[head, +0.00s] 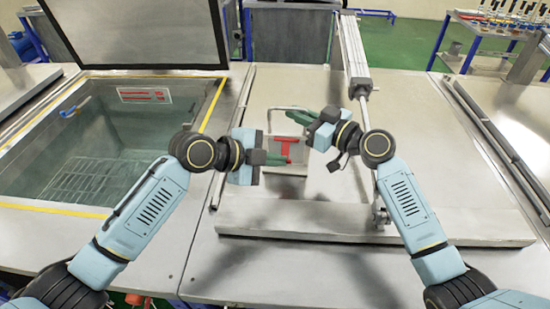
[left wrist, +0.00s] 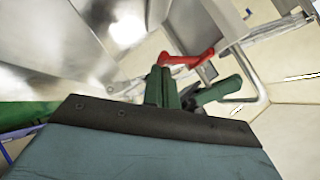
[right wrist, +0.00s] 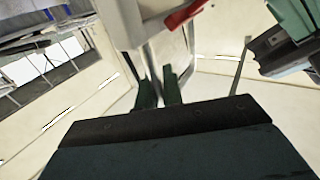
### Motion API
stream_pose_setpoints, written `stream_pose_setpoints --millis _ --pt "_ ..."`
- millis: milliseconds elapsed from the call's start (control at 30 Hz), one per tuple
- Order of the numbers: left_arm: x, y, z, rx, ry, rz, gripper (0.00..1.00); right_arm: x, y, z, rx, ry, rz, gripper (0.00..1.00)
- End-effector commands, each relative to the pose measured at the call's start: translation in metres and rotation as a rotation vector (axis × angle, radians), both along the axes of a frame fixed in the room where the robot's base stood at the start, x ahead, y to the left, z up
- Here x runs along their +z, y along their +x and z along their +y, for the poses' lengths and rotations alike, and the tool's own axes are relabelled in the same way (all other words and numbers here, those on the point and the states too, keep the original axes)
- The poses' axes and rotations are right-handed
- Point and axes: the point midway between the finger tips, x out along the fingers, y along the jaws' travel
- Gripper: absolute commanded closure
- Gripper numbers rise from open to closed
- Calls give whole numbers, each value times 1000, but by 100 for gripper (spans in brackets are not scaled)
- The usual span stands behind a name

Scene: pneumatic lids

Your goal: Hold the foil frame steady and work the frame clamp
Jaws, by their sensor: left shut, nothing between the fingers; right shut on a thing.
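The foil frame (head: 271,125) is a thin pale metal frame standing upright near the middle of the bench. A red frame clamp lever (head: 284,149) sits on it; it also shows in the left wrist view (left wrist: 190,59) and at the top of the right wrist view (right wrist: 185,14). My right gripper (head: 299,117) is shut on the foil frame near its upper right; the right wrist view shows a thin grey edge between the fingers (right wrist: 158,85). My left gripper (head: 282,160) is shut and empty, its tips close beside the red lever. I cannot tell whether they touch it.
A water tank (head: 95,150) with a yellow-edged rim and raised lid (head: 140,35) lies at the left. A pneumatic cylinder (head: 353,55) with a rod stands behind and beside my right gripper. Bare bench (head: 450,150) lies at the right.

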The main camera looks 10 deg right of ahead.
Motion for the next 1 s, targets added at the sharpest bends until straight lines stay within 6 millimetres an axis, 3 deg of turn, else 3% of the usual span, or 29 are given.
stream_pose_setpoints --millis 367,700,1000 --pt "-6 0 0 -2 -17 -78 100 1 0 0 0 1 -1 100" --pt "-17 2 0 -1 -69 -304 100 1 0 0 0 1 -1 100" --pt "-29 6 -1 -1 -70 -305 100 1 0 0 0 1 -1 100"
